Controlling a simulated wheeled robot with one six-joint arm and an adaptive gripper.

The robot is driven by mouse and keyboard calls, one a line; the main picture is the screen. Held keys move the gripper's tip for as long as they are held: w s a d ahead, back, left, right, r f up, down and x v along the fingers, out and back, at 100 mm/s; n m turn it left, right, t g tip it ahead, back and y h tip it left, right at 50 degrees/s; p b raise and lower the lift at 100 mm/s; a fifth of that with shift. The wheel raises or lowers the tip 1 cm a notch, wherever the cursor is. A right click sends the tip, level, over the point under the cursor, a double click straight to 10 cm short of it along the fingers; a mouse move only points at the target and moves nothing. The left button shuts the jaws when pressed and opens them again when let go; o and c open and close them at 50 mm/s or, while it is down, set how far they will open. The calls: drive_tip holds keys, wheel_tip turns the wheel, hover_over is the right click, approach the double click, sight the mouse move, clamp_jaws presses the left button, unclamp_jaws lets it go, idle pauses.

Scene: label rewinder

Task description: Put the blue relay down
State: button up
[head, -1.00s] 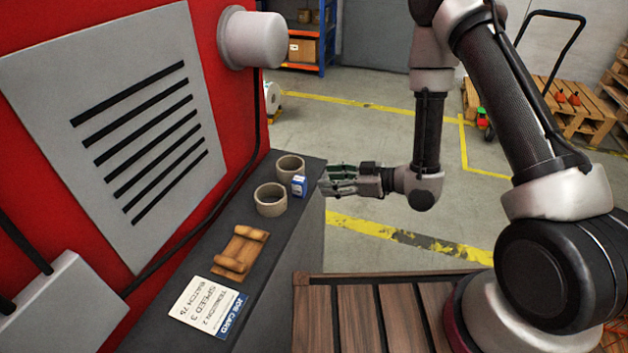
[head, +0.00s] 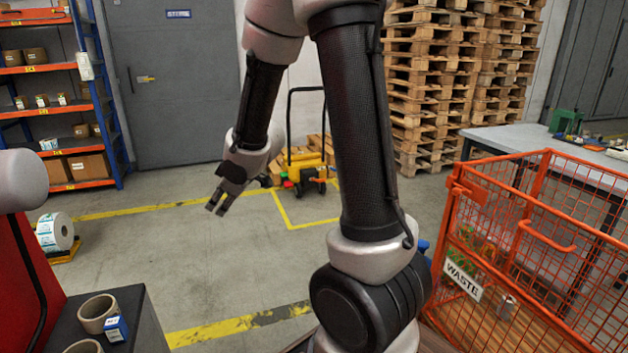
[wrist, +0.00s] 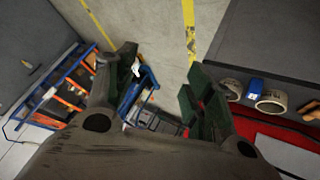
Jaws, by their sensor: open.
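The blue relay (head: 116,328) is a small blue box with a white label. It stands on the dark machine ledge (head: 148,335) at the lower left of the head view, right beside a grey-brown ring. In the wrist view the relay (wrist: 255,89) sits between two rings at the right. My gripper (head: 216,208) is open and empty, up and away from the ledge, above the floor in the head view. In the wrist view its two fingers (wrist: 160,95) are spread apart with only floor and distant things between them.
Two rings stand on the ledge, one (head: 97,312) behind the relay and one (head: 84,347) in front. An orange mesh waste cage (head: 540,250) stands at the right. A shelf rack (head: 60,110) and label roll (head: 55,232) are at the left. Open floor lies between.

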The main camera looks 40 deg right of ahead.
drive_tip(key=s+d+r+m+h, duration=0.3)
drive_tip(key=s+d+r+m, duration=0.1)
drive_tip(key=s+d+r, duration=0.35)
drive_tip(key=s+d+r+m+g, duration=0.1)
drive_tip(key=s+r, duration=0.4)
drive_tip(key=s, duration=0.9)
drive_tip(key=m+g, duration=0.1)
drive_tip(key=m, duration=0.1)
drive_tip(key=shift+d+m+g, duration=0.15)
drive_tip(key=shift+m+g, duration=0.15)
drive_tip(key=shift+o, duration=0.5)
drive_tip(key=s+a+m+g, duration=0.1)
drive_tip(key=s, duration=0.5)
drive_tip(key=shift+s+a+r+y, duration=0.2)
drive_tip(key=shift+s+r+y, duration=0.1)
drive_tip(key=shift+s, duration=0.1)
